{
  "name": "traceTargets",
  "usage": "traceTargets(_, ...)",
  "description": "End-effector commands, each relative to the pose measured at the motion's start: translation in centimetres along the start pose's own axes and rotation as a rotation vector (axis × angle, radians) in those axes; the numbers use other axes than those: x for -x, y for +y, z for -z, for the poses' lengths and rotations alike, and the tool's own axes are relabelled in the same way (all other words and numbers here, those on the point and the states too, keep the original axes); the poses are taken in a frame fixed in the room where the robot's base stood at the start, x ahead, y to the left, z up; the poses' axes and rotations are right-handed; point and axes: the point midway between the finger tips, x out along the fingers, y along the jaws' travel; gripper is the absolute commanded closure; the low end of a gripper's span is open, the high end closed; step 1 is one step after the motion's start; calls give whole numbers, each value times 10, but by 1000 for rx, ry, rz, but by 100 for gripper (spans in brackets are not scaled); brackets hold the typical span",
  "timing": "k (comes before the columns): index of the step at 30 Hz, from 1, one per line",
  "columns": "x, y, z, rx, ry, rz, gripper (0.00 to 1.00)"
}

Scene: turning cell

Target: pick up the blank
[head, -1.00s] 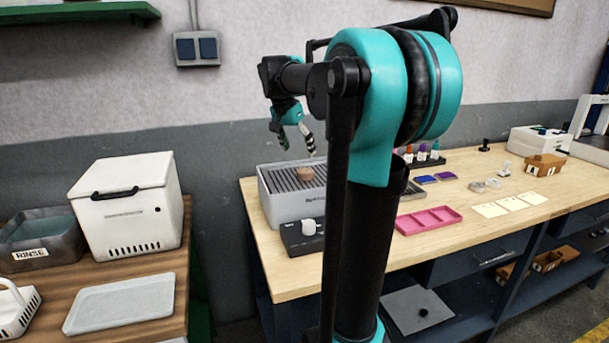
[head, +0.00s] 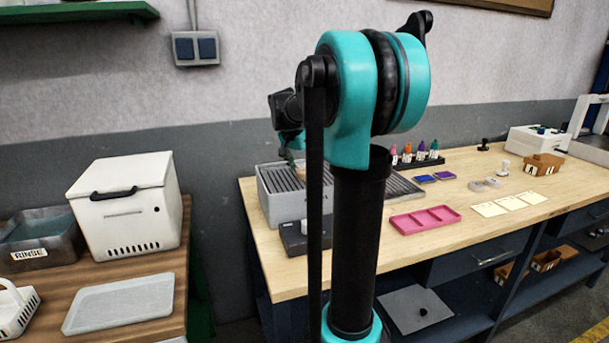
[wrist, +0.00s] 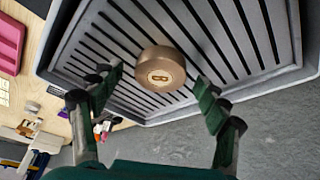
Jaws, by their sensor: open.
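The blank is a short, round, tan-brown piece (wrist: 160,70) with a small mark on its top. In the wrist view it sits on the dark-slotted grey grate (wrist: 235,45). My gripper (wrist: 159,80) is open, with its green fingers apart on either side of the blank in the picture. I see no finger touching it, and the height gap is hard to judge. In the head view the grate's grey box (head: 290,209) stands at the bench's left end. There my arm hides the blank and most of my gripper.
A pink tray (head: 425,219), cream cards (head: 508,204) and a rack of coloured bottles (head: 415,160) are on the bench (head: 390,250). A dark device (head: 300,240) stands before the grate box. A white lidded box (head: 125,210) is on the left table.

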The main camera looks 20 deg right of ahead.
Motion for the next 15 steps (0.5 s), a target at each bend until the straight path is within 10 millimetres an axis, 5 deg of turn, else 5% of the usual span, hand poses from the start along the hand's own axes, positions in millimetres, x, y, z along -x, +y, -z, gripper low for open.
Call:
traceTargets(2, 0, 0, 0, 0, 0, 0, 26)
traceTargets(15, 0, 0, 0, 0, 0, 0, 81)
